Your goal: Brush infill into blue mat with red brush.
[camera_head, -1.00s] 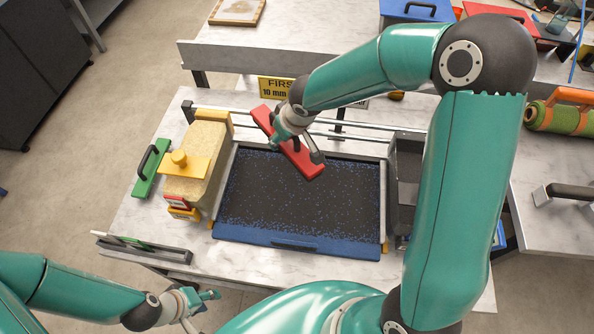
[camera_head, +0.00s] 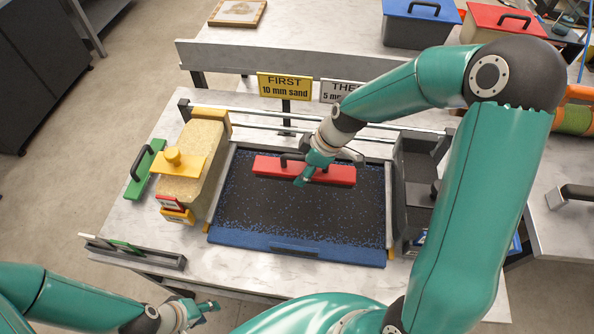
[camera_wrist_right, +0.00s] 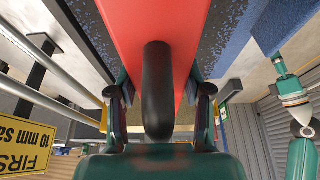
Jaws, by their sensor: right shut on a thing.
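The blue mat (camera_head: 225,240) lies in a framed bed on the front table. Dark infill (camera_head: 290,210) covers most of it, with blue specks showing through and solid blue along the front edge. The red brush (camera_head: 338,175) lies crosswise over the back part of the mat; whether its underside touches is hidden. My right gripper (camera_head: 308,173) is shut on its black handle, which the right wrist view (camera_wrist_right: 157,90) shows between the fingers. My left gripper (camera_head: 207,306) is off the table's front left edge, away from the mat; its finger gap is unclear.
A dark bin (camera_head: 418,180) borders the right. Rails run behind the bed, with a yellow "FIRST 10 mm sand" sign (camera_head: 285,87). Blue (camera_head: 418,30) and red-lidded (camera_head: 500,25) boxes stand behind.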

